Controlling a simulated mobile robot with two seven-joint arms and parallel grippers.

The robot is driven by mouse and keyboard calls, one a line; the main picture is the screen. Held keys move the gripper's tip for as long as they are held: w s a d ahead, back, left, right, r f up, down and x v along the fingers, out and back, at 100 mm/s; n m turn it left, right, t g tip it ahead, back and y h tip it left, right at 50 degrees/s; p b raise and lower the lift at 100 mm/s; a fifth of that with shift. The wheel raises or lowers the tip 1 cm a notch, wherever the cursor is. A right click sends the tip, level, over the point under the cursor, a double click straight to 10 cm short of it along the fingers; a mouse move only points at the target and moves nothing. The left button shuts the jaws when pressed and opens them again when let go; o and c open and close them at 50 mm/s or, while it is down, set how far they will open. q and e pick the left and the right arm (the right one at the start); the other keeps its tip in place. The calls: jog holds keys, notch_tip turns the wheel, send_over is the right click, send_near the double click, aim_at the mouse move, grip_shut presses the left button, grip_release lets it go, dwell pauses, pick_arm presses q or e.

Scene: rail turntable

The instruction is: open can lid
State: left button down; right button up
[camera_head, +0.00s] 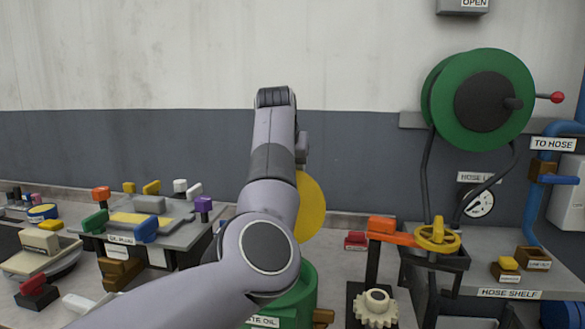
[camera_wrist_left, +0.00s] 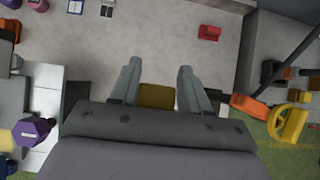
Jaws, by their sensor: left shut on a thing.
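The can (camera_head: 297,297) is green, with a label that partly reads "TE OIL". It stands on the bench, and my left arm hides much of it. Its yellow round lid (camera_head: 311,208) stands steeply tilted above the can, its left part hidden behind my arm. In the left wrist view my left gripper (camera_wrist_left: 157,84) has its two fingers on either side of a yellow part of the lid (camera_wrist_left: 157,97), holding it. The fingers are hidden in the head view. I cannot see whether the lid still touches the can rim. My right gripper is not in view.
To the right stand an orange lever arm with a yellow handwheel (camera_head: 437,235), a pale gear (camera_head: 376,307) and a green hose reel (camera_head: 480,100). A small red block (camera_head: 356,240) lies behind. At the left is a panel with coloured knobs (camera_head: 140,218).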

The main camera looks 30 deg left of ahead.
pick_arm(q)
jog(key=shift+s+d+f+g, duration=0.1)
jog(key=shift+f+g, duration=0.05)
jog(key=shift+f, duration=0.3)
jog(key=shift+d+f+g, duration=0.1)
jog(key=shift+f+g, duration=0.05)
jog(key=shift+f, duration=0.3)
jog(key=c, duration=0.5)
grip_release()
jog(key=shift+a+f, duration=0.1)
jog(key=shift+r, duration=0.5)
jog(key=shift+b+v, duration=0.7)
jog(key=shift+v, duration=2.45)
jog(key=shift+s, duration=0.1)
jog(key=shift+f, duration=0.1)
